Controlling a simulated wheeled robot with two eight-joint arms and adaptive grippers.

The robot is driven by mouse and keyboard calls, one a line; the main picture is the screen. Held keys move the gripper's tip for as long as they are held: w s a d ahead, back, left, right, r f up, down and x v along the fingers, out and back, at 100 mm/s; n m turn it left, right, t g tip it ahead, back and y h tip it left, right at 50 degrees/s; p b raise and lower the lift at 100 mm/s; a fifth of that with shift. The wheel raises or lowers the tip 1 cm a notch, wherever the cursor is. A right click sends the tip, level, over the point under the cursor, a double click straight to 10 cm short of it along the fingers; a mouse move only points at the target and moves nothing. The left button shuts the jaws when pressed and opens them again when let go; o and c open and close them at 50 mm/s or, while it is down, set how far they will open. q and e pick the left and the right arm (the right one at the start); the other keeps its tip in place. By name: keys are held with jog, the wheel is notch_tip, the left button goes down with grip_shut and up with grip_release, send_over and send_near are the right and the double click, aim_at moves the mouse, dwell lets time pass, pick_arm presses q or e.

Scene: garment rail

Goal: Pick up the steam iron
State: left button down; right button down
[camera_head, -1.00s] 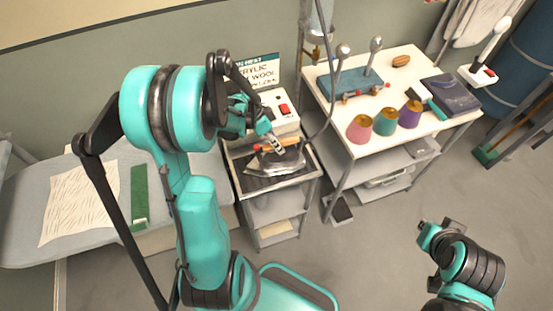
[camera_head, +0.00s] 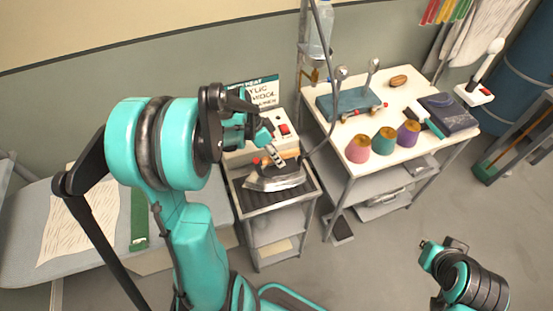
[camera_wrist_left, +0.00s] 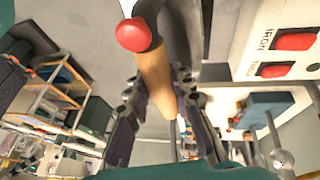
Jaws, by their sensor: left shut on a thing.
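The steam iron (camera_head: 276,181) has a silver body and a tan handle with a red knob. In the head view it is over the dark-topped stand; I cannot tell surely whether its base is clear of the surface. My left gripper (camera_head: 276,157) comes from above and is shut on the iron's handle. In the left wrist view the tan handle (camera_wrist_left: 154,78) runs between the two dark fingers (camera_wrist_left: 153,112). My right gripper (camera_head: 426,250) is low at the right, away from the iron; its fingers are too small to read.
The iron's stand (camera_head: 245,211) has lower shelves. A box with red switches (camera_head: 284,129) is behind the iron. A grey hose runs up from the iron area. The white table (camera_head: 377,174) at right holds thread cones and tools. An ironing board (camera_head: 25,215) is at left.

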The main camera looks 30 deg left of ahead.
pick_arm(q)
jog(key=s+d+r+p, duration=0.2)
jog(key=s+d+r, duration=0.5)
jog(key=s+d, duration=0.1)
jog(key=shift+d, duration=0.2)
